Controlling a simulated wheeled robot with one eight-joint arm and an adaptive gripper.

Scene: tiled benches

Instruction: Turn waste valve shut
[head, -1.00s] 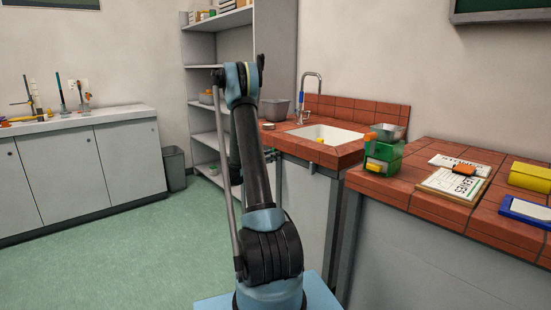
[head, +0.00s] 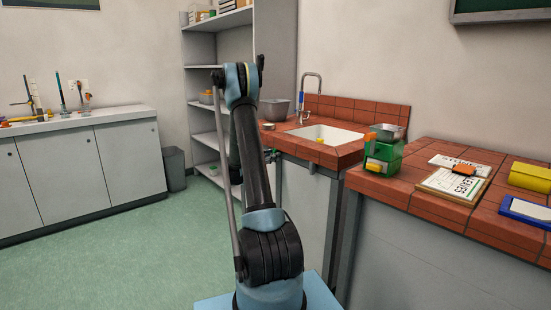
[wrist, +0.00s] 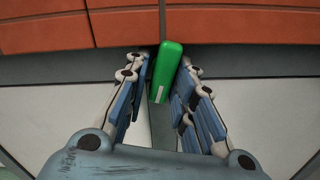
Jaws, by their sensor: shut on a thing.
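In the wrist view, the waste valve's green handle (wrist: 167,70) is a smooth rounded bar. It lies between the two blue-and-white fingers of my gripper (wrist: 164,66), which is shut on it. The handle is slightly tilted, with its far end near the red tiled edge. In the head view, a small piece of green (head: 271,155) shows beside my arm, under the sink bench. My gripper is mostly hidden behind my arm there. The valve body and pipe cannot be made out.
The red tiled bench (head: 345,152) holds a sink (head: 325,137) and a tap (head: 303,104). A nearer bench to the right carries a green scale (head: 382,155) and a clipboard (head: 452,187). Open floor (head: 110,250) lies to the left.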

